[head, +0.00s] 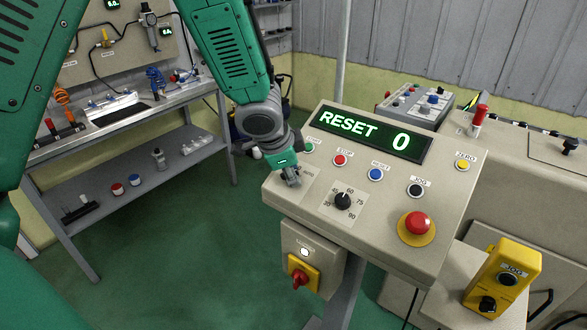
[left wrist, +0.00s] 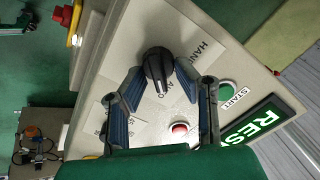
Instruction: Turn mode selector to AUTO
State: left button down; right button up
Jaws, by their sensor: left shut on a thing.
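The mode selector is a black knob (left wrist: 158,68) on a pale plate in the left wrist view. Its ridge runs roughly up and down in that picture, with a light mark near the lower end. The words HAND and AUTO are printed to its right; I cannot tell exactly which position the mark meets. My left gripper (left wrist: 158,77) is shut on the knob, one finger on each side. In the head view my left gripper (head: 290,176) is at the left edge of the sloped control panel (head: 310,215), hiding the knob. My right gripper is not in view.
The panel bears a display (head: 370,130) reading RESET 0, several push buttons, a numbered dial (head: 342,201) and a red emergency button (head: 417,223). Below hangs a box with a red-and-yellow switch (head: 301,275). A yellow jog box (head: 503,279) stands right; a workbench (head: 125,117) stands left.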

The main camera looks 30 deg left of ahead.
pick_arm(q)
jog(key=c, duration=1.3)
grip_release()
jog(key=shift+o, duration=0.2)
jog(key=shift+a, duration=0.1)
jog(key=shift+s+r, duration=0.15)
jog(key=shift+r, duration=0.3)
jog(key=v, duration=1)
jog(key=shift+s+r, duration=0.25)
jog(key=shift+r, duration=0.05)
